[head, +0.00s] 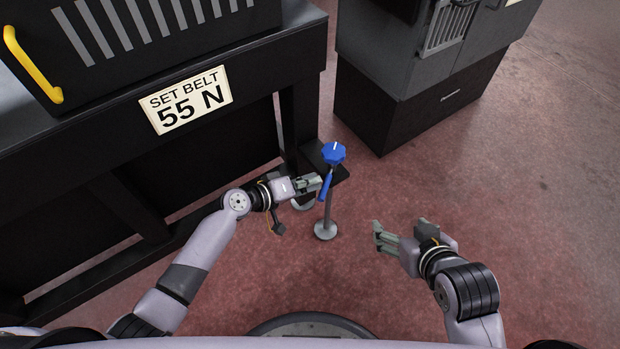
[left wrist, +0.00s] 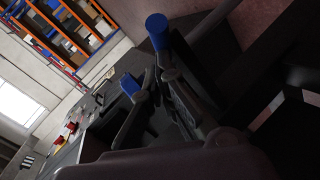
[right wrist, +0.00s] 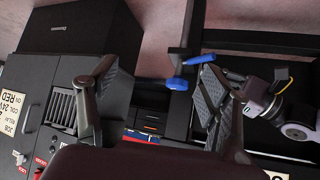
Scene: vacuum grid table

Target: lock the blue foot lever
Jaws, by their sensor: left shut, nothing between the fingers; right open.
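The blue foot lever (head: 325,187) hangs slanting down beside a thin upright post with a round foot (head: 325,231), below a blue faceted knob (head: 334,153) with a white mark. My left gripper (head: 317,183) is shut and empty, its tips close beside the lever on its left; I cannot tell whether they touch. In the right wrist view the lever (right wrist: 199,60) and the knob (right wrist: 177,84) show near each other. The left wrist view shows two blue parts; which is which is unclear. My right gripper (head: 378,237) is open and empty, apart to the right, above the floor.
A black bench frame (head: 310,110) with a "SET BELT 55 N" sign (head: 187,99) stands at the left. A grey and black cabinet (head: 400,105) stands at the back. The red floor (head: 540,200) on the right is clear.

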